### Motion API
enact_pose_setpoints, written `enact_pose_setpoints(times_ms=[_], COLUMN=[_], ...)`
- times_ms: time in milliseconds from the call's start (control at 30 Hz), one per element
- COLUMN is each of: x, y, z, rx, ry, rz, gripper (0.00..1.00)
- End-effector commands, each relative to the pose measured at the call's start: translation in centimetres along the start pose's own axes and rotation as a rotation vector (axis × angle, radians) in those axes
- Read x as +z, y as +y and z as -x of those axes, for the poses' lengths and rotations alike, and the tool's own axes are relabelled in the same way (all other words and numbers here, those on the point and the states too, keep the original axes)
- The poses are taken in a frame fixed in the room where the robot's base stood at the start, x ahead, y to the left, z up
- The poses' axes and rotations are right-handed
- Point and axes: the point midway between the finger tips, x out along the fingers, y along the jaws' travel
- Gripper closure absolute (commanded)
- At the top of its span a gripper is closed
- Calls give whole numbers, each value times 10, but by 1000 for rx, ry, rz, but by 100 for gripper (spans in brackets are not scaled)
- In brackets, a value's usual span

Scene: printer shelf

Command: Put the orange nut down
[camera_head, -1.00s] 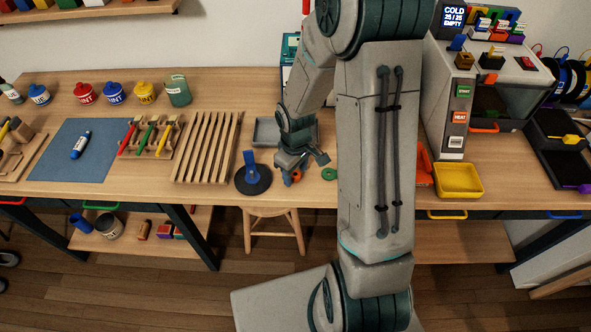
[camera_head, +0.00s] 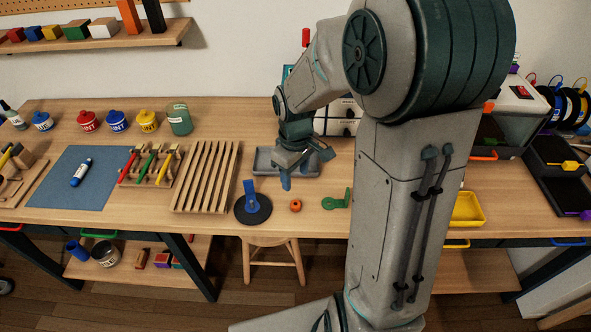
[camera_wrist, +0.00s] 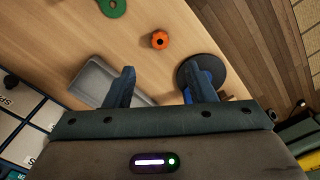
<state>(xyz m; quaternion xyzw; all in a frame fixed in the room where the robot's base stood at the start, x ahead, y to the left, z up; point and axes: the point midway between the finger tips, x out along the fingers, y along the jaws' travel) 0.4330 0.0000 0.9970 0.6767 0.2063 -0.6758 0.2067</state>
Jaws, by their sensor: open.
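The orange nut (camera_head: 296,206) rests on the wooden table near its front edge, between a blue piece on a dark round base and a green part. It also shows in the wrist view (camera_wrist: 160,40), beyond my fingertips and apart from them. My gripper (camera_head: 300,172) is open and empty above the table, over the grey tray's front side. In the wrist view its two fingers (camera_wrist: 160,88) stand wide apart with nothing between them.
The dark round base (camera_head: 253,209) with its upright blue piece stands left of the nut. The green part (camera_head: 337,201) lies to its right. A grey tray (camera_head: 262,160) sits behind. A slatted wooden rack (camera_head: 205,177) is farther left. A stool (camera_head: 272,262) stands below the table edge.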

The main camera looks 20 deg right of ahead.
Motion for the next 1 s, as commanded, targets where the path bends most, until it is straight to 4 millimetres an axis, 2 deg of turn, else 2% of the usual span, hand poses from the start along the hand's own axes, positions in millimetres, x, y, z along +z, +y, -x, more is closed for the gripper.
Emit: enact_pose_setpoints(times_ms=[267,367,600,800,1000], x=[8,22,68,102,119], y=[-5,-14,-45,-68,-80], z=[27,46,92,111,116], rx=[23,55,111,106,89], ry=[13,36,139,231,277], rz=[-39,-106,-334,-495,-572], gripper=[50,50,50,50,50])
